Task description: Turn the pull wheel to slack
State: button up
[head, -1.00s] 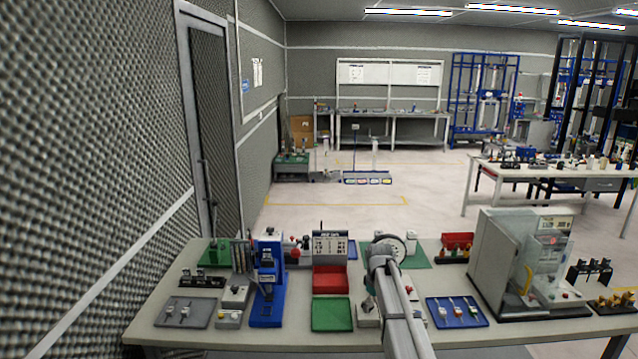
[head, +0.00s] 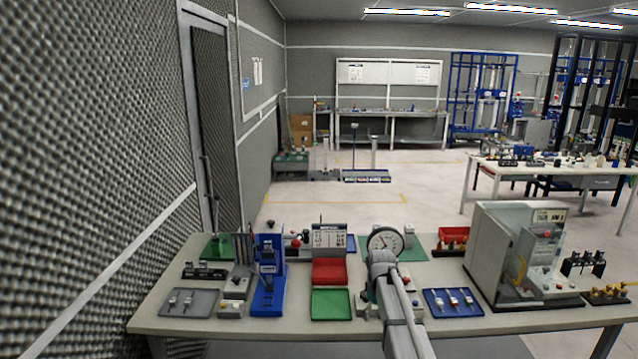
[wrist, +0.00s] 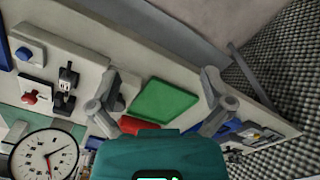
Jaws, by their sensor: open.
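The dial also shows at the lower left of the wrist view (wrist: 46,156). Nearby there are a red knob (wrist: 30,98) and a small dark clamp-like fixture (wrist: 66,84) on a pale base. I cannot tell which part is the pull wheel. My gripper (wrist: 162,88) is open and empty, its two grey fingers wide apart above the table. In the head view my arm hides part of the table beneath the gauge.
A green tray (head: 331,305) lies left of my arm, with a red bin (head: 330,271) behind it. A blue press (head: 268,285) stands farther left. A blue tray (head: 429,291) and a large grey machine (head: 493,246) stand to the right.

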jog(key=s+f+m+b, duration=0.3)
jog(key=s+f+b, duration=0.1)
jog(key=s, duration=0.8)
jog(key=s+f+m+b, duration=0.4)
jog(key=s, duration=0.9)
jog(key=shift+s+a+f, duration=0.2)
jog(key=shift+s+f, duration=0.05)
jog(key=shift+f, duration=0.15)
